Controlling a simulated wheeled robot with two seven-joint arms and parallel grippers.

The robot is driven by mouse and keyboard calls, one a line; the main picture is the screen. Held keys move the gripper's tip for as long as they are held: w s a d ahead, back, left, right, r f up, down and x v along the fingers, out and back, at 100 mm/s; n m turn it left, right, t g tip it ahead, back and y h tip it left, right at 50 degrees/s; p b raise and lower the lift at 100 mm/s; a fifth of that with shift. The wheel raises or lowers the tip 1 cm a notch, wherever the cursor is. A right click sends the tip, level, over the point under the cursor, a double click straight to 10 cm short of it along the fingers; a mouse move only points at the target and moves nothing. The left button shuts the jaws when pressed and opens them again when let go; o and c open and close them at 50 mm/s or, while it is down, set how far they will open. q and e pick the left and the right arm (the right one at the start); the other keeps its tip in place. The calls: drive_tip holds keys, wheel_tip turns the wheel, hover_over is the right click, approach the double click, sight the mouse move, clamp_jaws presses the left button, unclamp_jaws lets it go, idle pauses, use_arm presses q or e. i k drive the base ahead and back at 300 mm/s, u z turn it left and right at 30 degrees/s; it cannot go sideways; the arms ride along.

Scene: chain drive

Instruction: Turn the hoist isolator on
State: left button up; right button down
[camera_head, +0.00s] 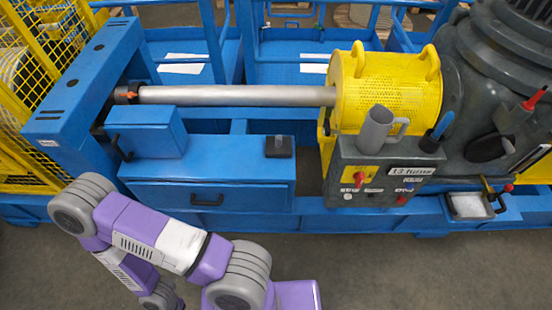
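A grey control box (375,200) stands below the yellow perforated guard, right of the middle. On its front is a yellow plate (366,172) with a red rotary knob (359,180), which looks like the isolator switch. The knob's exact position is too small to tell. A second red knob (401,200) sits lower right on the same box, near small white labels. A purple and grey arm of mine crosses the lower left, well apart from the box. Neither of my grippers shows.
A small tray (467,206) is at right. A blue drawer (210,196) and frame lie left. A steel shaft (235,95) runs behind. Floor in front is clear.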

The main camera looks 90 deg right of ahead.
sight(359, 177)
drive_tip(key=z, duration=3.85)
drive_tip(key=k, duration=0.3)
drive_tip(key=u, duration=0.45)
drive_tip(key=i, duration=0.55)
drive_tip(key=z, duration=0.4)
